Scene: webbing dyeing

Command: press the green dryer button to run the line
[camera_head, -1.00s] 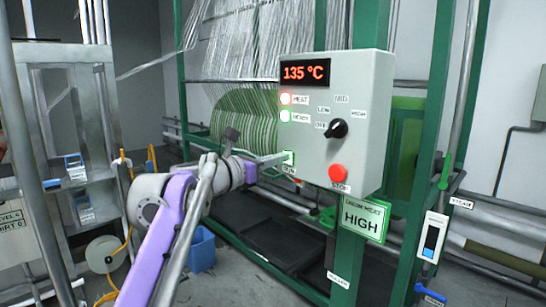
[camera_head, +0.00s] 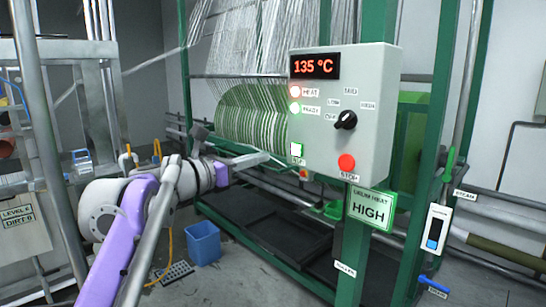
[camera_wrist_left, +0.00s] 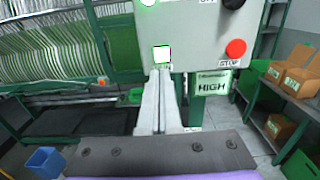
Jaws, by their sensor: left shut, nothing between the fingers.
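The run button (camera_head: 296,150) is a small square, lit white with a green rim, at the lower left of the grey control box (camera_head: 370,95). It also shows in the wrist view (camera_wrist_left: 162,54). My left gripper (camera_head: 268,158) is shut and empty, its tips a little left of the button, with a small gap in the head view. In the wrist view its fingers (camera_wrist_left: 160,78) lie together just below the button. My right gripper is in neither view.
The red stop button (camera_head: 346,163) and black dial (camera_head: 345,120) share the box. Its display (camera_head: 315,66) reads 135 °C; two lamps are lit. A "drum heat HIGH" sign (camera_head: 370,208) hangs below. Green frame posts (camera_head: 443,90) stand around. A blue bin (camera_head: 203,243) sits on the floor.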

